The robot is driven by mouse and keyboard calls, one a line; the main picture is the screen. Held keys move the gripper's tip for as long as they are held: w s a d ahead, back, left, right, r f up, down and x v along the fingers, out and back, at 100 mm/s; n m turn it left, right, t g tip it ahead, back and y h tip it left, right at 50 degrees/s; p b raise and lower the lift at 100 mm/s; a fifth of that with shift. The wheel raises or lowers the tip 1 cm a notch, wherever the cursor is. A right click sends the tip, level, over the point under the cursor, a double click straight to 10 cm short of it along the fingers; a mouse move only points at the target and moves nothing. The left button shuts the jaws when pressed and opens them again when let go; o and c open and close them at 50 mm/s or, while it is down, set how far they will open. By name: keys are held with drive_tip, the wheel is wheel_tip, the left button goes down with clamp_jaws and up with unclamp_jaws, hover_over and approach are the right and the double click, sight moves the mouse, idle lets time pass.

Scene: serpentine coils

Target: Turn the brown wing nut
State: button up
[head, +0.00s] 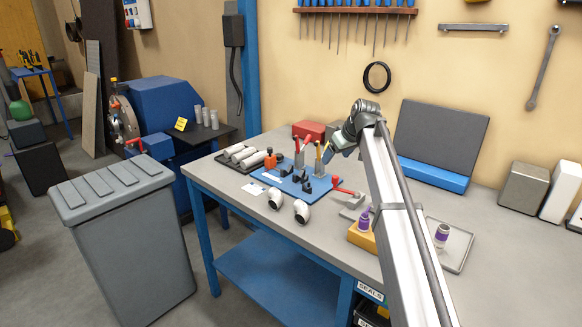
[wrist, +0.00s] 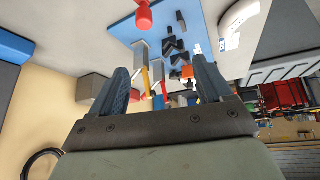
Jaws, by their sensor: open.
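I cannot make out a clear brown wing nut in either view. A blue board (head: 292,178) lies on the bench with black blocks and upright clamp-like parts on it; it also shows in the wrist view (wrist: 192,14). One upright part has a yellow-brown handle (head: 319,150), seen between my fingers in the wrist view (wrist: 146,80). A red handle (head: 301,147) stands to its left, and an orange-red piece (head: 270,161) is at the board's left. My gripper (head: 334,150) is open, right of the yellow-brown handle; its blue fingers (wrist: 160,82) hold nothing visible.
White pipe elbows (head: 300,211) lie at the bench's front edge, left of a yellow block (head: 362,236) with a purple-capped bottle. A dark tray (head: 228,168) of cylinders is at the left. A dark grey panel (head: 440,135) stands at the back.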

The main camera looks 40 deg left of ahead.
drive_tip(key=s+a+f+m, duration=0.1)
drive_tip(key=s+a+f, duration=0.2)
drive_tip(key=a, duration=0.3)
drive_tip(key=s+a+f+m+t+y, duration=0.1)
drive_tip(key=s+a+f, duration=0.2)
drive_tip(key=a, duration=0.4)
drive_tip(key=shift+s+a+y, duration=0.15)
drive_tip(key=shift+s+y, duration=0.15)
drive_tip(key=shift+s, duration=0.5)
